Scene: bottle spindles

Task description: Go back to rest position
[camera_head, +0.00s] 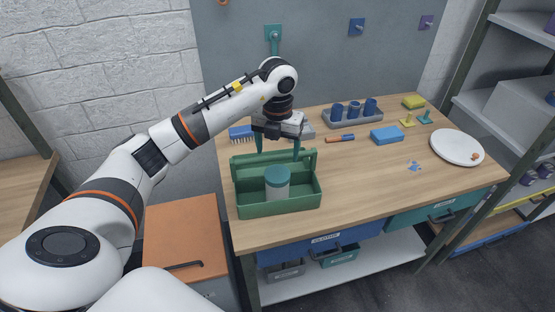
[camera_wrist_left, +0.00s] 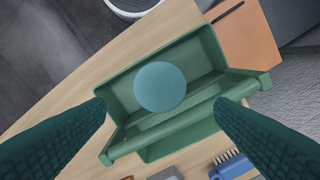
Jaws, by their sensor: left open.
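My left gripper (camera_head: 278,150) is open and empty, with its two green fingers apart above the back of the green box. In the left wrist view the two textured fingers (camera_wrist_left: 160,108) show at the left and right, with nothing between them but the box below. The green box (camera_head: 281,209) with a handle bar stands at the near left of the wooden table. A white jar with a teal lid (camera_head: 277,177) stands upright in it; from above, its round lid (camera_wrist_left: 160,87) shows. My right gripper is in neither view.
A grey rack (camera_head: 350,124) with blue cups, a blue block (camera_head: 386,135), a brush (camera_head: 240,133) and a white plate (camera_head: 457,147) are on the table. An orange-topped cabinet (camera_head: 185,235) stands at the left. Shelves rise at the right. The table's front middle is clear.

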